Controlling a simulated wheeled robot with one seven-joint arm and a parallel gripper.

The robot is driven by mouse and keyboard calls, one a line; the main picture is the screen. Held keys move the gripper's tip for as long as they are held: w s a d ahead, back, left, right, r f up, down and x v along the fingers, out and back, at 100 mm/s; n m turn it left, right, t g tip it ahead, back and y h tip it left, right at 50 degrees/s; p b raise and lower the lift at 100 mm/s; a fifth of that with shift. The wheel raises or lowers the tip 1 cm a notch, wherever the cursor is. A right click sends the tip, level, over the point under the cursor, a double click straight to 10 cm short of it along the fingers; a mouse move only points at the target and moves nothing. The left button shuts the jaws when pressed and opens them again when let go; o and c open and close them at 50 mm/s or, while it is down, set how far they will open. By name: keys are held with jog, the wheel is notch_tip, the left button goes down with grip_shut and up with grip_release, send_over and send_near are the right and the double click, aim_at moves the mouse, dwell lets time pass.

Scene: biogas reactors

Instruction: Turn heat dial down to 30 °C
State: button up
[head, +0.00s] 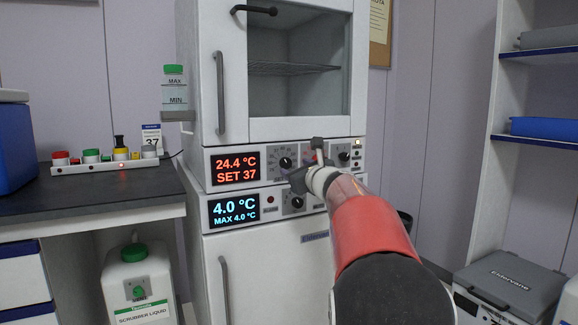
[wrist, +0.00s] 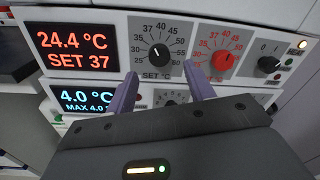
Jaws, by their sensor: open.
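The heat dial, a black knob on a grey "SET °C" scale, shows in the wrist view (wrist: 159,51) and the head view (head: 286,162). Its white mark points up and slightly left, near 37. The red display (wrist: 79,50) beside it reads 24.4 °C, SET 37; it also shows in the head view (head: 236,167). My gripper (wrist: 160,76) is open and empty. Its two fingers stand apart below and to either side of the dial, seemingly not touching it. In the head view my gripper (head: 308,165) is in front of the panel, partly hiding it.
A red dial (wrist: 223,60) and a smaller black knob (wrist: 268,64) sit right of the heat dial. The lower panel's blue display (head: 234,209) reads 4.0 °C, with its own dial (head: 297,203). A cabinet handle (head: 221,92) projects above.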

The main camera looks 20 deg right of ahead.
aim_at(287, 164)
jog(key=w+p, duration=0.1)
jog(key=w, duration=0.4)
jog(key=c, duration=1)
